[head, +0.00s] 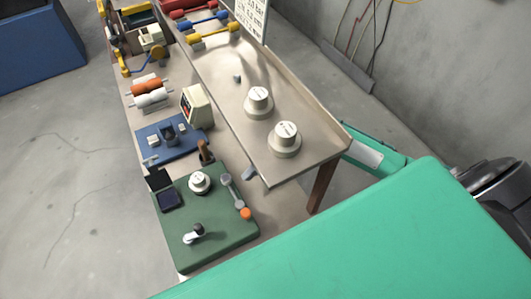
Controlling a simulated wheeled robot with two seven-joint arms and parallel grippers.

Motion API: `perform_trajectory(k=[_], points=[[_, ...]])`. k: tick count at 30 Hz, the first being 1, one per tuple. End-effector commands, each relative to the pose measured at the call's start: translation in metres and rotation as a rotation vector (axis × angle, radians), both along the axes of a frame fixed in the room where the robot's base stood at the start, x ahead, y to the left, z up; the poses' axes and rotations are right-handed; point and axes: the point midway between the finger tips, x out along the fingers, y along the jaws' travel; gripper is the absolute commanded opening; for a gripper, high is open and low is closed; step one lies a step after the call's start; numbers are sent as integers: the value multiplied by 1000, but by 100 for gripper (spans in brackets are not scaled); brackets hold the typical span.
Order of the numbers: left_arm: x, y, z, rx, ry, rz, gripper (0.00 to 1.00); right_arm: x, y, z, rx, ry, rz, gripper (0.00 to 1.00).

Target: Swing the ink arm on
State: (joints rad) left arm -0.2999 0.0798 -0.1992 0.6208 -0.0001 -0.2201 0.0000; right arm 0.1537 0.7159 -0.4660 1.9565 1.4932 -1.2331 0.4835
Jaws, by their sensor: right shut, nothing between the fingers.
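A green base plate (225,247) lies at the near end of the bench. On it is a grey lever (234,193) with an orange knob (246,213), which looks like the ink arm. A white dial (199,183) stands just left of the lever, and a dark pad (168,199) with a raised black lid is at the left. A short handle with a dark knob (196,230) sits nearer me. My left gripper is out of view.
A blue plate (180,148), a cream box (196,106) and orange and white rollers (149,89) stand farther back. My green body covers the lower right.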

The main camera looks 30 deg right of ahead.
Motion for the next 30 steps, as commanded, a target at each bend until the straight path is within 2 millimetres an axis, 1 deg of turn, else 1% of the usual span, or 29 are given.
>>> perform_trajectory(k=[1,3,9,23,26,30], points=[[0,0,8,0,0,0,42,0,9,4,3,-1,1,0],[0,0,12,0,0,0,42,0,18,2,3,-2,0,0],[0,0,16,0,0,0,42,0,31,-3,1,-3,-2,0],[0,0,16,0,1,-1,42,0,34,-5,-1,-3,12,0],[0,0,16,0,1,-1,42,3,37,-4,-1,-4,60,0],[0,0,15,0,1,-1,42,6,45,-4,0,-4,173,0]])
